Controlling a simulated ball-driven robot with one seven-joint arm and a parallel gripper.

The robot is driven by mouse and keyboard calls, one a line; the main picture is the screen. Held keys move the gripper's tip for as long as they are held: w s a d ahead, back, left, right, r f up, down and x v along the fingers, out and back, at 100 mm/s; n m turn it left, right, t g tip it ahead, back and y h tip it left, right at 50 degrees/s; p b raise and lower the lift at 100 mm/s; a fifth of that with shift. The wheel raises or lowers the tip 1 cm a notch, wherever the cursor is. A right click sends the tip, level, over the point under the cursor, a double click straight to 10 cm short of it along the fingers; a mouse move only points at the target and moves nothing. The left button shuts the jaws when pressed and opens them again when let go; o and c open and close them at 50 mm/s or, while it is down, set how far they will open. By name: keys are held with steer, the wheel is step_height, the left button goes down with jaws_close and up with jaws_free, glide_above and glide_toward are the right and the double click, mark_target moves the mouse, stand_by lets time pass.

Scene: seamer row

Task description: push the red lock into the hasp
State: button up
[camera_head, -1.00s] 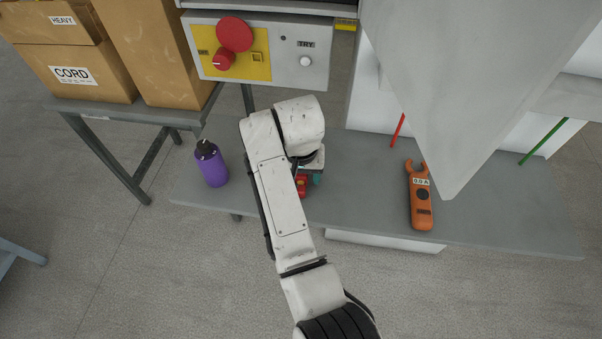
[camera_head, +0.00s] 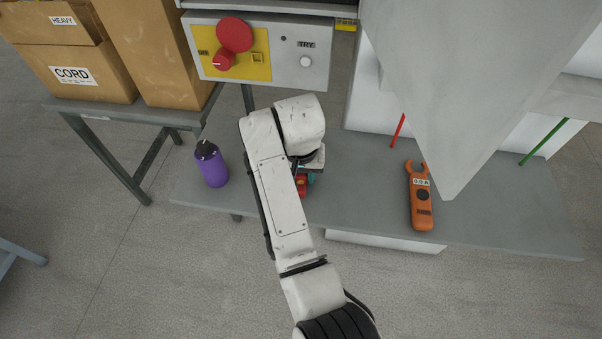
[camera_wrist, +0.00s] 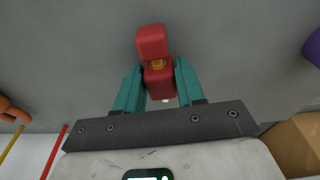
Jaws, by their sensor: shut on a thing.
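The red lock (camera_wrist: 152,43) sits between the teal fingers of my gripper (camera_wrist: 158,70) in the wrist view, with a small brass-coloured spot on it. My gripper is shut on it. In the head view my arm covers most of the gripper, and only a bit of the red lock (camera_head: 301,186) shows over the grey bench. I cannot tell whether the lock touches the bench. A small yellow square fitting, apparently the hasp (camera_head: 257,57), is on the yellow plate of the control panel, right of a red knob (camera_head: 224,60). The lock is well apart from it.
A purple bottle (camera_head: 212,165) stands left of my arm on the bench (camera_head: 360,190). An orange clamp meter (camera_head: 421,198) lies to the right. Cardboard boxes (camera_head: 75,60) stand on a table at left. A grey tapered housing (camera_head: 460,80) hangs at right.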

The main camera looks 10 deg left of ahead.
steer(key=shift+r, duration=0.35)
step_height(320, 180, up, 2)
steer(key=shift+w+r+b, duration=0.1)
steer(key=shift+b, duration=0.25)
steer(key=s+r+p, duration=0.9)
steer(key=s+p, duration=0.1)
steer(key=s, duration=0.4)
steer(key=shift+d+r, duration=0.2)
steer(key=shift+r, duration=0.2)
